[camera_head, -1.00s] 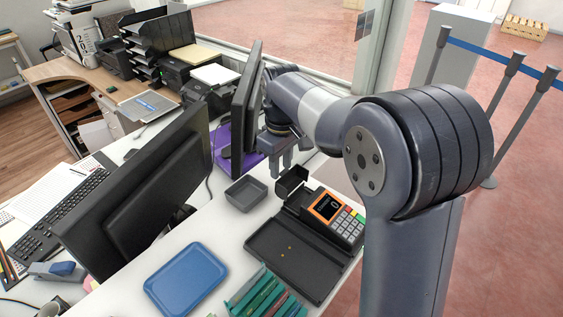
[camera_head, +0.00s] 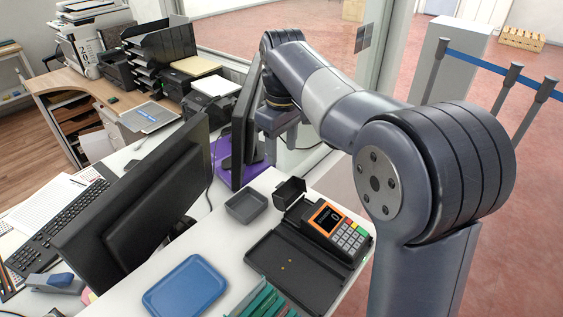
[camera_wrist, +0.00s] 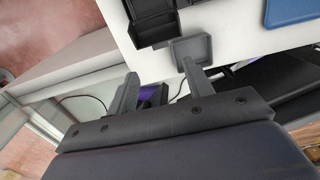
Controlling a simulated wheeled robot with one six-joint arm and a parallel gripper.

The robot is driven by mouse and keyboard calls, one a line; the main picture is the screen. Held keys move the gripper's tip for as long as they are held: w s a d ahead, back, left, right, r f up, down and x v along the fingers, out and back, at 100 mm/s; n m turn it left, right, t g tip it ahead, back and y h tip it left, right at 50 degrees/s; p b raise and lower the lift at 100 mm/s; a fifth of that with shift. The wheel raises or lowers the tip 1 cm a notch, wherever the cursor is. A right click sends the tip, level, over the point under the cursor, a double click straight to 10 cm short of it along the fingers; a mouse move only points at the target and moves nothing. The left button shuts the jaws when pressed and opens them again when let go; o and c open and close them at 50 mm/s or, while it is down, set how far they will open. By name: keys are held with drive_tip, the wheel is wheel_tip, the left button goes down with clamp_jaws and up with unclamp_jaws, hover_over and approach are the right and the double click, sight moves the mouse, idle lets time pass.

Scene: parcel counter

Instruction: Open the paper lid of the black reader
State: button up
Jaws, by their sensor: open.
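The black reader (camera_head: 334,225) with an orange-framed screen and a keypad stands at the right of the white counter. At its far end a black flap-like piece (camera_head: 289,191) stands raised; it looks like the paper lid standing open, but its hinge is not clear. In the wrist view part of the reader (camera_wrist: 150,9) shows at the top, with the black piece (camera_wrist: 155,31) at its end. My gripper (camera_head: 276,140) is open and empty, above and beyond the raised piece, near the monitor. In the wrist view the gripper's fingers (camera_wrist: 160,76) are apart from the reader.
A small grey tray (camera_head: 232,217) sits left of the raised piece. A black flat tray (camera_head: 262,253) lies in front of the reader, and a blue tray (camera_head: 161,309) further left. A monitor (camera_head: 237,130) on a purple base stands close to my gripper. A glass partition runs behind.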

wheel_tip(320, 180, up, 2)
drive_tip(key=shift+c, duration=0.2)
